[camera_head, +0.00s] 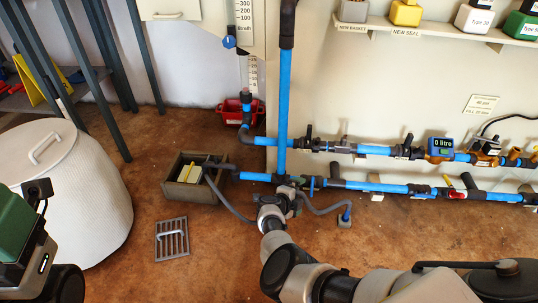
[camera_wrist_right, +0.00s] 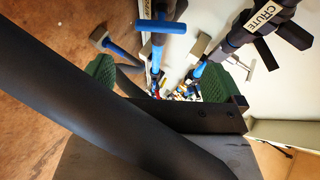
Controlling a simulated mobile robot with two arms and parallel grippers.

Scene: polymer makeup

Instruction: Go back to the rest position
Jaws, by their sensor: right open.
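My right arm comes in from the lower right in the head view. Its pale wrist (camera_head: 271,217) is in front of the lower blue pipe (camera_head: 256,177); whether it touches the pipe fittings there cannot be told. In the right wrist view my right gripper (camera_wrist_right: 165,78) has its two green-padded fingers wide apart, with blue pipes beyond and nothing seen held between them. A broad dark tube crosses the lower part of that view. At the left edge of the head view is a green and dark part of my left arm (camera_head: 20,235); its fingertips are not clear.
A white lidded bin (camera_head: 85,205) stands at left. A wooden crate (camera_head: 190,195), a red container (camera_head: 238,110) and a floor grate (camera_head: 172,240) lie left of the pipes. Blue pipes (camera_head: 375,187) run along the wall at right. A shelf (camera_head: 440,27) is above. The brown floor is otherwise mostly open.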

